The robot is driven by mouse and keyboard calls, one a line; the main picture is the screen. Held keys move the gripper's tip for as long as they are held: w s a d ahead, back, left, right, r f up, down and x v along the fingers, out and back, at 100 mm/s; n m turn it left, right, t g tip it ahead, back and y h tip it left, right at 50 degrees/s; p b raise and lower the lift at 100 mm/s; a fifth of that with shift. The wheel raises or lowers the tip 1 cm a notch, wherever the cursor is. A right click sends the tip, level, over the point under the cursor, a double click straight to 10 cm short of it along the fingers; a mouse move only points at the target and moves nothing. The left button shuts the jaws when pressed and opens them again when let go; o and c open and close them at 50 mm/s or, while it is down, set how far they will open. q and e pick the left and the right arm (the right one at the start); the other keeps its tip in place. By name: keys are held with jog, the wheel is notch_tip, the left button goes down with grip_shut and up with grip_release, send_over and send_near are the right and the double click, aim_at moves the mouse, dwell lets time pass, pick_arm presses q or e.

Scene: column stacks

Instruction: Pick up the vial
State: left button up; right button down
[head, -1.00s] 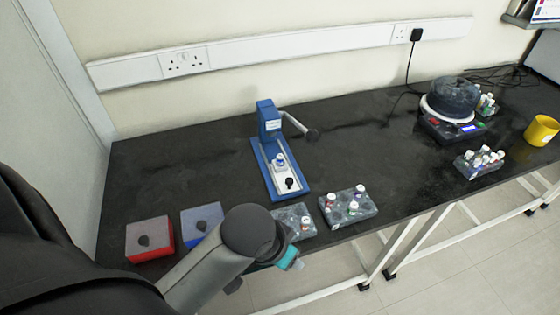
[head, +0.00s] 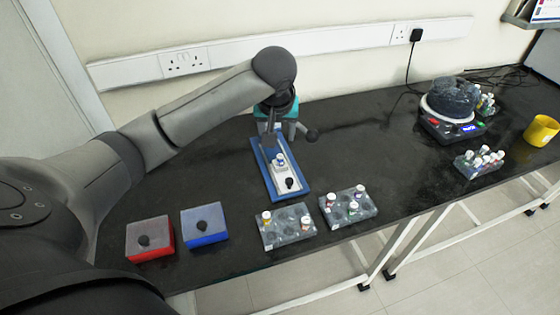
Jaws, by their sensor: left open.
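A vial with a white and blue top (head: 280,160) stands on the pale plate of the blue bench device (head: 303,184). My left gripper (head: 280,138) is open over the back part of this device, pointing down, just behind that vial. Nothing shows between its fingers, and I cannot tell whether a finger touches the device. The gripper and wrist hide the device's upright head. Other small vials stand in the front left grey rack (head: 285,228) and the front right grey rack (head: 345,210). My right gripper is not in view.
A red-based block (head: 150,238) and a blue-based block (head: 204,225) lie at front left. At right are a round-topped machine (head: 452,103), a rack of several vials (head: 480,163) and a yellow cup (head: 541,131). The dark bench (head: 375,145) is clear in the middle.

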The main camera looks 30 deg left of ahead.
pick_arm(q)
jog(key=b, duration=0.3)
send_over(280, 157)
jog(key=s, duration=0.2)
jog(key=f, duration=0.9)
jog(key=shift+s+d+f, duration=0.1)
jog(key=shift+d, duration=0.3)
jog(key=shift+w+b+x, duration=0.1)
jog(key=shift+b+x, duration=0.35)
jog(key=shift+x, duration=0.8)
jog(key=shift+w+b+x, duration=0.15)
jog(key=shift+b+x, duration=0.3)
jog(key=shift+x, duration=0.85)
jog(key=shift+d, duration=0.1)
jog(key=shift+s, duration=0.1)
grip_shut()
